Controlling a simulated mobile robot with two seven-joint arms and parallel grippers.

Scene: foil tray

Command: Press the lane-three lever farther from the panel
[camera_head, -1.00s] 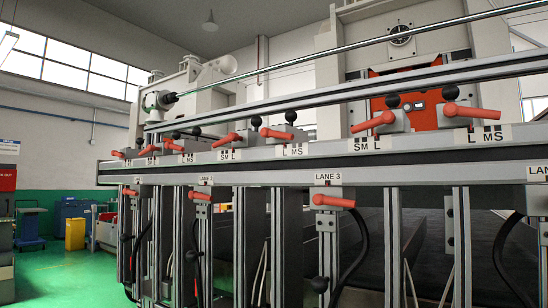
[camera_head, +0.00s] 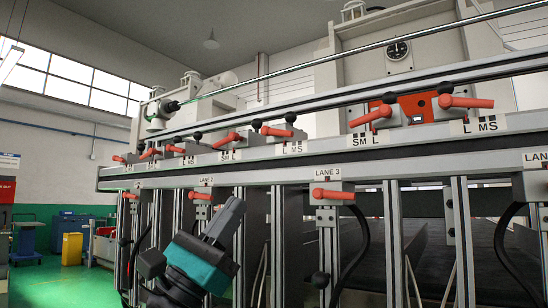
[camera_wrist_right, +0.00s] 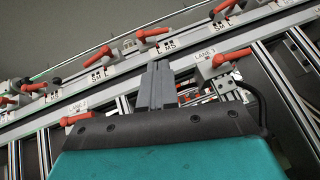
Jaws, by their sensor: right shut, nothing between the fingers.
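The LANE 3 label (camera_head: 327,172) is on the front rail in the head view. A red lever (camera_head: 333,194) sits just below it, pointing right; it also shows in the wrist view (camera_wrist_right: 232,57). On the rail above, one red lever (camera_head: 276,131) is by the L MS marks and another (camera_head: 370,117) by the SM L marks, left and right of that label. My right gripper (camera_head: 230,213) is shut and empty, below the rail and left of the LANE 3 lever, apart from it. In the wrist view its fingers (camera_wrist_right: 157,84) point up toward the rail. My left gripper is not in view.
More red levers line the rail, including one (camera_head: 200,195) under the LANE 2 label and one (camera_head: 465,102) at right. Uprights and a black cable (camera_head: 360,245) hang below. Open green floor (camera_head: 40,275) lies at far left.

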